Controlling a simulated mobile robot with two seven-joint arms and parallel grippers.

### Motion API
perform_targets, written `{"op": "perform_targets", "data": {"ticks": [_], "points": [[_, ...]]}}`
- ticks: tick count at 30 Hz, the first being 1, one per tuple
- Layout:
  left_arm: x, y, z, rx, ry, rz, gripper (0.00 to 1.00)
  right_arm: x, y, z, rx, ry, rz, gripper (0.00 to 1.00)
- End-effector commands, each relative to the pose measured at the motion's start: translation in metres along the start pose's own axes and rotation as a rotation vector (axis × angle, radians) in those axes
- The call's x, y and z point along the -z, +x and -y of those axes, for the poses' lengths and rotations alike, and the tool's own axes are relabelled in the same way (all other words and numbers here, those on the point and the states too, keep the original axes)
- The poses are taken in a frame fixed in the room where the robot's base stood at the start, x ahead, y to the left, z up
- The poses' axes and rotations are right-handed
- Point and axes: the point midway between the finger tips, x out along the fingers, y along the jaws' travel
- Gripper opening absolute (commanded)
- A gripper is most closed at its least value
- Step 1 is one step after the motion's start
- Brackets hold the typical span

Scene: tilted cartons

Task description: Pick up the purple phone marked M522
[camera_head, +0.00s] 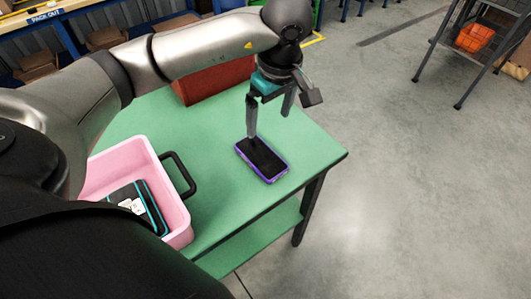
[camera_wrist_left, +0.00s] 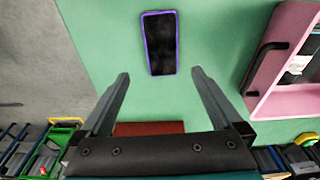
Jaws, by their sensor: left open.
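A phone with a purple edge and a black screen (camera_head: 262,158) lies flat on the green table near its right edge. Any marking on it cannot be read. In the left wrist view the phone (camera_wrist_left: 160,43) lies ahead of my fingertips, between their lines. My left gripper (camera_head: 270,120) is open and empty above the table, just behind the phone, pointing down. Its two fingers also show apart in the left wrist view (camera_wrist_left: 160,75). My right gripper is in neither view.
A pink tray (camera_head: 177,207) with a black handle (camera_head: 180,174) stands on the table (camera_head: 215,135) left of the phone. A dark device with teal edges and a white label (camera_head: 138,205) lies in it. A red-brown box (camera_head: 215,80) is at the table's back.

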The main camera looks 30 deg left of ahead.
Motion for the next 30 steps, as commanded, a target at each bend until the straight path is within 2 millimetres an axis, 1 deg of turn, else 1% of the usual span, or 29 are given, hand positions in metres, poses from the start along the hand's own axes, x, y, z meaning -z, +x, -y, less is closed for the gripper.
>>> {"op": "perform_targets", "data": {"ticks": [1,3,9,12,19,25,27,30], "points": [[-0.001,0.011,0.002,0.007,0.000,0.002,1.00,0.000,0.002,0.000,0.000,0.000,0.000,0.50],[-0.001,0.027,0.002,0.008,-0.001,0.003,1.00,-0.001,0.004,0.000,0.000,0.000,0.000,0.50],[-0.001,0.068,0.002,0.005,0.001,0.004,1.00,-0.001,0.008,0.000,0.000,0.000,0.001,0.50],[-0.001,0.081,0.001,0.003,0.001,0.005,1.00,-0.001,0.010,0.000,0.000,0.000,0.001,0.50],[-0.001,0.097,0.002,0.003,0.002,0.005,1.00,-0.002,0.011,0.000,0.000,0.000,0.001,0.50],[0.002,0.127,0.004,0.004,0.001,0.006,1.00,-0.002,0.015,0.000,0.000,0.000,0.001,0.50],[0.002,0.135,0.003,0.003,0.002,0.005,1.00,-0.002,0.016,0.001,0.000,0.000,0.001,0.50],[0.002,0.141,0.003,0.001,0.002,0.004,1.00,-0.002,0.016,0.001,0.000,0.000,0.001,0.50]]}}
